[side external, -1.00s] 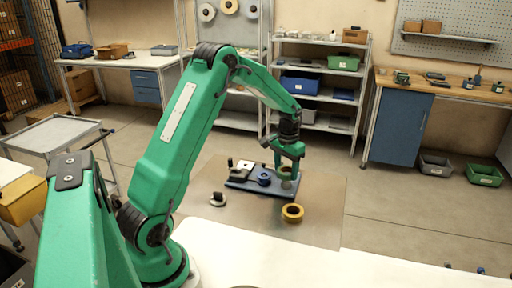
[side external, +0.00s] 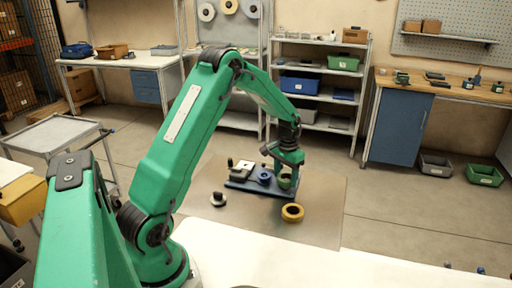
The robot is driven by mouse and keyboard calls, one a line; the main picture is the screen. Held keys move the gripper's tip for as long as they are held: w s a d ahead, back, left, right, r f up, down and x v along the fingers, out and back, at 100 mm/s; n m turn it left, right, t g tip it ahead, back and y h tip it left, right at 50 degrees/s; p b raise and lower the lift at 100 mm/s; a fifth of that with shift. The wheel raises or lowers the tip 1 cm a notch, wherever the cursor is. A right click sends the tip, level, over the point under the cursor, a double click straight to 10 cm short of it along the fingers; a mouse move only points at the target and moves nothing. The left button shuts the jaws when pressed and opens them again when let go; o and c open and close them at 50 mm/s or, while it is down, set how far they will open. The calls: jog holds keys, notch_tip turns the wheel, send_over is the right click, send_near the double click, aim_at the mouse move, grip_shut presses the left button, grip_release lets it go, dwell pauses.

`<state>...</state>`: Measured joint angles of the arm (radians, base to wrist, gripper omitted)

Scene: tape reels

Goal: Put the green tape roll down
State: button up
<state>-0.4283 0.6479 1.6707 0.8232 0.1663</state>
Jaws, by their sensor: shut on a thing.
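My gripper (side external: 286,177) is over the right end of a dark blue tray (side external: 238,186) on the brown mat. It is shut on the green tape roll (side external: 284,183), which is small and partly hidden by the fingers. The roll is at the tray's right end; I cannot tell whether it touches the tray. A blue tape roll (side external: 264,178) sits on the tray just left of it.
A pale dispenser-like object (side external: 242,168) is on the tray's left part. The mat's right side is clear.

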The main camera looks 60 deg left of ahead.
jog(key=shift+f, duration=0.1)
jog(key=o, duration=1)
jog(key=shift+c, duration=0.2)
notch_tip(320, 180, up, 13)
dwell(0.5)
